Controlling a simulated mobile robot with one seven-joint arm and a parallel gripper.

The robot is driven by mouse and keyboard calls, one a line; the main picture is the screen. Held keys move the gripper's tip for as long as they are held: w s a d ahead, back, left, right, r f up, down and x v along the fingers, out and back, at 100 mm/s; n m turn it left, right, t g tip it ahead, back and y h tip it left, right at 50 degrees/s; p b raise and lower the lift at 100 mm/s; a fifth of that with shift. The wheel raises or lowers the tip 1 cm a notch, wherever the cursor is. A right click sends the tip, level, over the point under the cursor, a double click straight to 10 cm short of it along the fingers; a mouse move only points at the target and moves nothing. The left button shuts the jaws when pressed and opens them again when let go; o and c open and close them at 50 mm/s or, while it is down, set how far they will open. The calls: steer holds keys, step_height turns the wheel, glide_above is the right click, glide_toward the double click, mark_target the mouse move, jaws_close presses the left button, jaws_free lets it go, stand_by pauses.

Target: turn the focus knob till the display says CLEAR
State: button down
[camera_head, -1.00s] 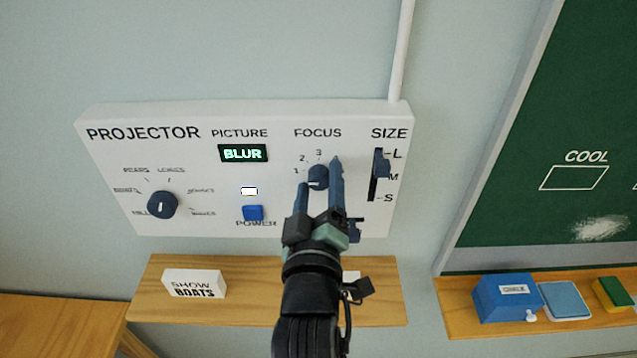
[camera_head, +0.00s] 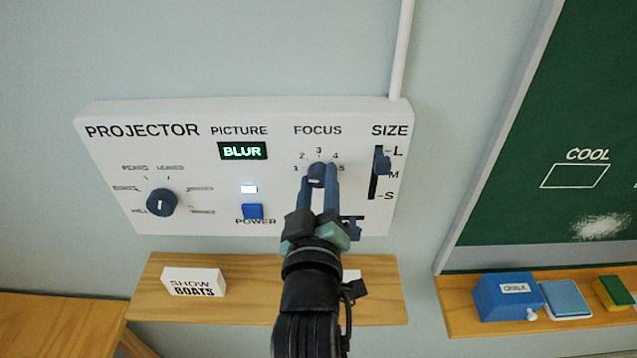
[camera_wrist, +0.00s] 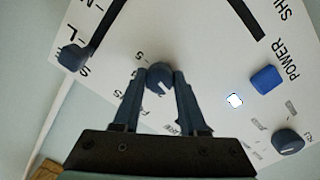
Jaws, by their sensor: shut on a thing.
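The focus knob (camera_head: 316,172) is a dark blue round knob under the word FOCUS on the white projector panel (camera_head: 110,170), with a dial numbered 1 to 5 around it. My gripper (camera_head: 317,184) is shut on it, one finger on each side. The wrist view shows the knob (camera_wrist: 159,78) between both fingertips, with a pale pointer line on its face. Which number the pointer marks I cannot tell. The picture display (camera_head: 243,151) reads BLUR in green-white letters.
On the panel are a picture dial (camera_head: 161,202), a blue power button (camera_head: 252,211) below a lit white lamp (camera_head: 249,189), and a size slider (camera_head: 382,160) near L. A wooden shelf (camera_head: 240,305) with a SHOW BOATS card (camera_head: 194,281) is below.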

steer(key=m+b, duration=0.1)
steer(key=m, duration=0.5)
steer(key=shift+m, duration=0.4)
stand_by(0.4)
steer(key=shift+c, duration=2.2)
jaws_free()
steer(key=shift+s+b, duration=0.4)
steer(key=shift+s, duration=0.15)
steer(key=s+p, duration=0.1)
steer(key=s, duration=1.1)
steer(key=shift+a+r+p, duration=0.2)
steer(key=shift+r+p, duration=0.1)
steer(key=shift+p, duration=0.1)
